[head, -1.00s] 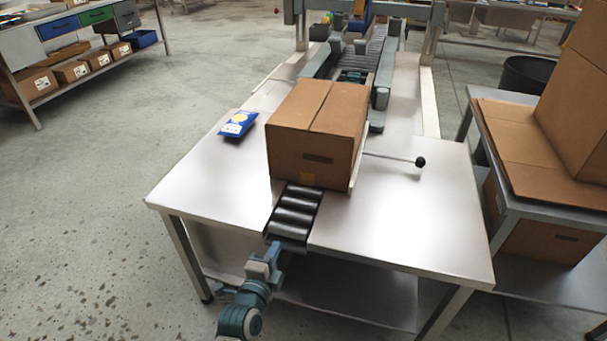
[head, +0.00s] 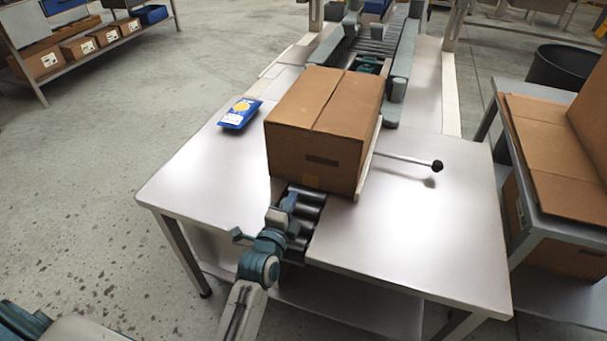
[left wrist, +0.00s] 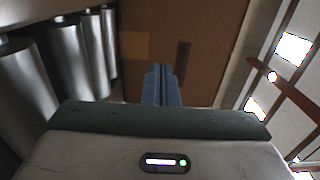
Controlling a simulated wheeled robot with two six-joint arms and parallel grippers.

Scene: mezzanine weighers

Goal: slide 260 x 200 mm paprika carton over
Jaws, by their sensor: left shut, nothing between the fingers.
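The closed brown paprika carton (head: 318,153) sits at the near end of the roller lane on the steel table, its front face towards me. In the left wrist view the carton's face (left wrist: 205,45) fills the upper middle, with a tape patch and a dark slot. My left gripper (head: 288,200) is shut and empty, low in front of the carton's near face, over the rollers (head: 310,198). Its closed fingers (left wrist: 161,82) point at that face; I cannot tell whether they touch it. The carton's underside is hidden. My right gripper is out of view.
A pale upright plate (head: 369,158) stands along the carton's right side, with a rod ending in a black knob (head: 437,166). A blue packet (head: 240,113) lies left of the carton. Beyond is a conveyor (head: 378,45). The table (head: 400,235) is clear at front right.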

